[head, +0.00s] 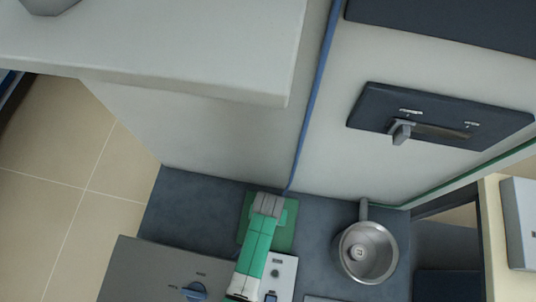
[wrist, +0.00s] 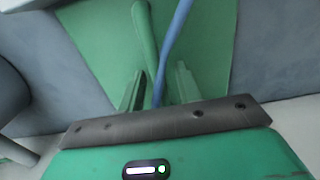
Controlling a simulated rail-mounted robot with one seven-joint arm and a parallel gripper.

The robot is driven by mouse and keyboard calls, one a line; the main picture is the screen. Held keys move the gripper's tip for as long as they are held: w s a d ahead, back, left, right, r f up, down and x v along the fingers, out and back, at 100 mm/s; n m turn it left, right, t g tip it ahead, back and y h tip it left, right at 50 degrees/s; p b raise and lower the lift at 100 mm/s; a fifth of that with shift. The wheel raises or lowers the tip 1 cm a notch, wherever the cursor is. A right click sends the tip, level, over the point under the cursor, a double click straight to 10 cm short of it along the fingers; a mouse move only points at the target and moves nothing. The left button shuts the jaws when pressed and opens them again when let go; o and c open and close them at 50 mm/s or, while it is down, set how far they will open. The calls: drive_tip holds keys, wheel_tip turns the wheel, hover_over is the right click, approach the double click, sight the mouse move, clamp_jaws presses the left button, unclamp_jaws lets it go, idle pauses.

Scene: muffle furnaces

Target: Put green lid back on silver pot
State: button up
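A flat green square piece (head: 286,238), which I take for the green lid, lies on the dark counter. It fills the middle of the wrist view (wrist: 215,55). My gripper (head: 267,204) is above it and hides part of it. In the wrist view my two fingers (wrist: 158,90) stand apart, with a thin green bar (wrist: 145,35) and a blue bar (wrist: 175,35) running down between them. I cannot tell whether the fingers touch either bar. The silver pot (head: 346,262) stands uncovered to the right, its handle (head: 364,209) pointing toward the wall.
A pale wall with a dark latch panel (head: 375,105) rises behind the counter. A pale slab (head: 190,70) overhangs at upper left. Dark counter (head: 315,225) is clear between lid and pot.

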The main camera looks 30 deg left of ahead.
wheel_tip(320, 180, up, 12)
drive_tip(key=p, duration=0.5)
drive_tip(key=shift+r+p, duration=0.15)
drive_tip(key=shift+p, duration=0.2)
drive_tip(key=shift+c, duration=1.1)
